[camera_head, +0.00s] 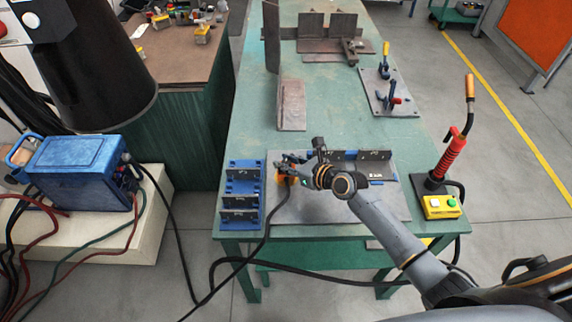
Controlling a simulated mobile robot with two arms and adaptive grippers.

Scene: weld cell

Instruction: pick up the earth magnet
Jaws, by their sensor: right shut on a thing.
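My right gripper (285,168) reaches in from the lower right over the front of the green table. It is shut on the earth magnet (282,179), a small orange block mostly hidden by the fingers. A black cable runs from the magnet over the table's front edge to the floor. The magnet is at the left part of a grey plate (300,208); I cannot tell whether it touches the plate. My left gripper is not in view.
A blue rack with dark pieces (240,167) stands just left of the gripper. A dark angle piece (374,155) is on the plate to the right. A red-handled tool (456,146) and yellow button box (440,206) are at right. The green table's (245,110) middle is partly clear.

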